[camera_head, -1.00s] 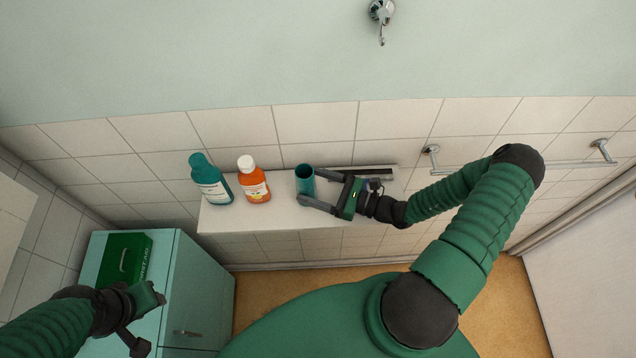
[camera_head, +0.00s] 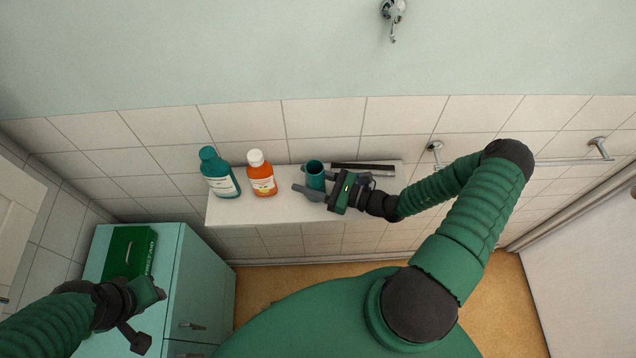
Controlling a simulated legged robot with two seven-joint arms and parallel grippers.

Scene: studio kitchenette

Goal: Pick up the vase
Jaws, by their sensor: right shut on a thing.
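The vase, a small teal cylinder (camera_head: 315,176), stands upright on the white wall shelf (camera_head: 250,215). My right gripper (camera_head: 314,184) reaches in from the right and is shut on the vase, with a finger on the near side and one on the far side, partly hidden. I cannot tell any gap between the vase and the shelf. My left gripper (camera_head: 151,317) is at the lower left above the teal cabinet, its fingers apart and empty.
An orange bottle with a white cap (camera_head: 262,178) and a teal bottle (camera_head: 219,175) stand on the shelf left of the vase. A dark flat bar (camera_head: 365,168) lies behind my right gripper. A green first aid box (camera_head: 128,252) sits on the teal cabinet (camera_head: 190,270).

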